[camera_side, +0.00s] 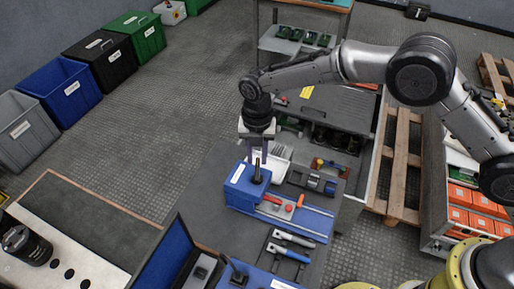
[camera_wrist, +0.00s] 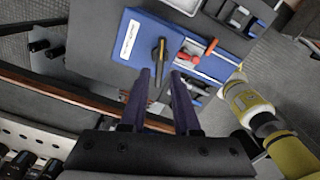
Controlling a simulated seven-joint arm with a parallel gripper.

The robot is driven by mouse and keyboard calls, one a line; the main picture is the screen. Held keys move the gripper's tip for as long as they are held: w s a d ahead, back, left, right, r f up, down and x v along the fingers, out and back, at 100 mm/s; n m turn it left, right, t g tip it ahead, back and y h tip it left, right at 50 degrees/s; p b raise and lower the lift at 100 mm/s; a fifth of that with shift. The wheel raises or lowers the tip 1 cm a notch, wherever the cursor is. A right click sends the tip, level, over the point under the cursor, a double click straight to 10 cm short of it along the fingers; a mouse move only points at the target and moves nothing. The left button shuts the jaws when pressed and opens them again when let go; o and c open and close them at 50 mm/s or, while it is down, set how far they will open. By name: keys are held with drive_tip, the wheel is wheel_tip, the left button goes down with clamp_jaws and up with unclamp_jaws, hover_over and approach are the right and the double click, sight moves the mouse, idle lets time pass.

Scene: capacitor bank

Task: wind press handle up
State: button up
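The blue press (camera_side: 240,186) stands on a dark bench, with a white label on its top. Its black handle (camera_side: 258,174) sticks up from the blue top, and in the wrist view the handle (camera_wrist: 158,55) lies beside the label. My gripper (camera_side: 258,152) is just above the handle, pointing down. In the wrist view my gripper (camera_wrist: 159,74) has its two dark fingers apart, with nothing held between them. The handle shows between and beyond the fingertips. I cannot tell whether either finger touches it.
Tools with blue and grey handles (camera_side: 292,238) lie in front. A second blue unit (camera_side: 240,275) with a black lever stands nearer the camera. Open floor lies left.

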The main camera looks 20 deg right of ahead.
sight(257, 168)
drive_tip(key=shift+f, duration=2.2)
clamp_jaws()
idle(0.5)
